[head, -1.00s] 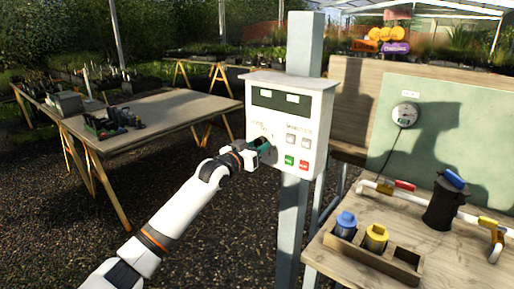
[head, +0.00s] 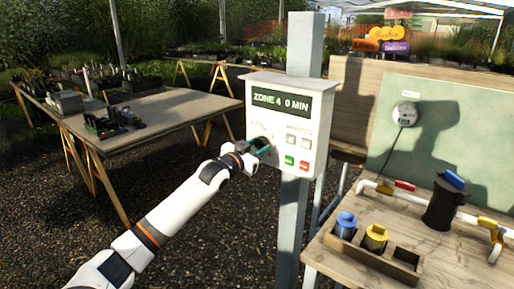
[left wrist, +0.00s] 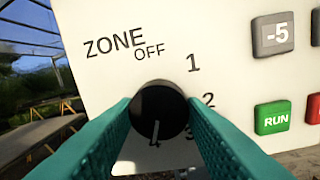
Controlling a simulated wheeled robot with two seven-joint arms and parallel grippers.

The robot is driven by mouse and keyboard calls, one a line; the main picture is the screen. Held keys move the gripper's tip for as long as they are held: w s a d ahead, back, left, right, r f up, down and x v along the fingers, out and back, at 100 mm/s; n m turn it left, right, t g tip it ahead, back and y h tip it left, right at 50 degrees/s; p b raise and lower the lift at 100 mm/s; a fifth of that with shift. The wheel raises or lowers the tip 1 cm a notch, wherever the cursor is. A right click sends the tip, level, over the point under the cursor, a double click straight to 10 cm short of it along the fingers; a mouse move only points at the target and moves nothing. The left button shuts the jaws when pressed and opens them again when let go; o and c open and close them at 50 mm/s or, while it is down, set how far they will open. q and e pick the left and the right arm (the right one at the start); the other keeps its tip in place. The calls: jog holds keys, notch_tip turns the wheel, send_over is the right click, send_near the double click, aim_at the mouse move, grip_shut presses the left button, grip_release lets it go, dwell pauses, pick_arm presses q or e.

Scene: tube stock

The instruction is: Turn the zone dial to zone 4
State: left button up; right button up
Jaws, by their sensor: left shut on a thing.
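The white control box (head: 311,134) is mounted on a grey post, and its display (head: 279,102) reads "ZONE 4 0 MIN". The black zone dial (left wrist: 160,111) sits on its face, with OFF, 1, 2, 3 and 4 marked around it. The dial's white pointer line points down at the 4, which is partly covered. My left gripper (head: 262,146) is at the dial; in the left wrist view its teal fingers (left wrist: 158,125) are shut on the dial, one on each side. My right gripper is not in view.
The box also has minutes buttons (head: 298,142), a green RUN button (left wrist: 273,117) and a red button (head: 304,165). A wooden bench (head: 330,257) with a tray of blue and yellow-capped items stands at right. A potting table (head: 150,115) stands at left.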

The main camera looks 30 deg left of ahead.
pick_arm(q)
jog(key=shift+f, duration=0.15)
jog(key=o, duration=1)
jog(key=shift+s, duration=0.1)
jog(key=shift+s+a+b, duration=0.2)
jog(key=shift+s+b, duration=1.35)
jog(key=shift+s, duration=4.35)
